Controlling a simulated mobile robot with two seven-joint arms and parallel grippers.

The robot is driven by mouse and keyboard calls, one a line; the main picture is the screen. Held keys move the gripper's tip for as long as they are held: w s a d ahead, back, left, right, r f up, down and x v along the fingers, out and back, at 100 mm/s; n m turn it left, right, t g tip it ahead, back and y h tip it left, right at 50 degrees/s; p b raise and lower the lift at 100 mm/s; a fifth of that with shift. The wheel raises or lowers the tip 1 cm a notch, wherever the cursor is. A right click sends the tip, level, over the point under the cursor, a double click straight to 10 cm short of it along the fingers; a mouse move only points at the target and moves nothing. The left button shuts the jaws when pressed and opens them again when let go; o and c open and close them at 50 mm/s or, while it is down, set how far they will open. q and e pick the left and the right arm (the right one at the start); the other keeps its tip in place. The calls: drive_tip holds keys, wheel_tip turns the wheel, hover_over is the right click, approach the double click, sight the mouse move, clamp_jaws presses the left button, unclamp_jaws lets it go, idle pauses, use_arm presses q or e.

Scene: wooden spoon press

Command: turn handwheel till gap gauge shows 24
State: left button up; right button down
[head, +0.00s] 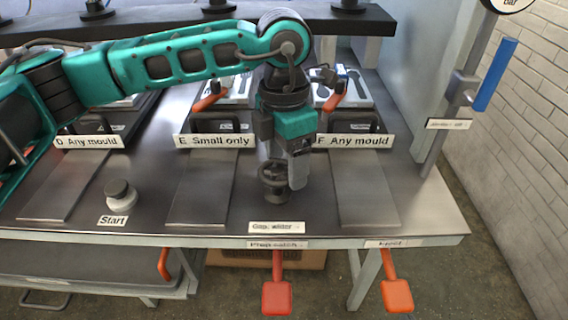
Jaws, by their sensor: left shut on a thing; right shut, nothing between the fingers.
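My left arm reaches in from the left over the press table. My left gripper (286,178) points down and is shut on a small dark handwheel (274,196) near the front edge of the table. The fingers hide part of the wheel. A white label (277,228) starting with "Gap" is on the table just in front of the wheel; its other letters are too small to read surely. I cannot make out a gap reading. My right gripper is not in view.
Moulds with labels D (88,142), E (214,141) and F (352,142) stand behind. A Start knob (120,194) is at left. Red (277,296) and orange (397,294) levers hang below the front edge. A blue-handled lever (494,75) stands at right.

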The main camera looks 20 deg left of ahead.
sight(286, 167)
use_arm(q)
drive_tip(key=shift+s+d+m+b, duration=0.1)
drive_tip(key=shift+m+b, duration=0.35)
drive_tip(key=shift+m, duration=0.55)
use_arm(e)
drive_tip(key=shift+w+a+f, duration=0.1)
drive_tip(key=shift+w+a, duration=0.25)
drive_tip(key=shift+a, duration=0.05)
use_arm(q)
drive_tip(key=shift+m, duration=0.3)
drive_tip(key=o, duration=0.7)
use_arm(e)
drive_tip(key=shift+s, duration=0.15)
use_arm(q)
drive_tip(key=shift+r, duration=0.1)
use_arm(e)
drive_tip(key=shift+f, duration=0.1)
use_arm(q)
wheel_tip(286, 167, up, 7)
drive_tip(key=shift+r, duration=0.2)
use_arm(e)
drive_tip(key=shift+d, duration=0.25)
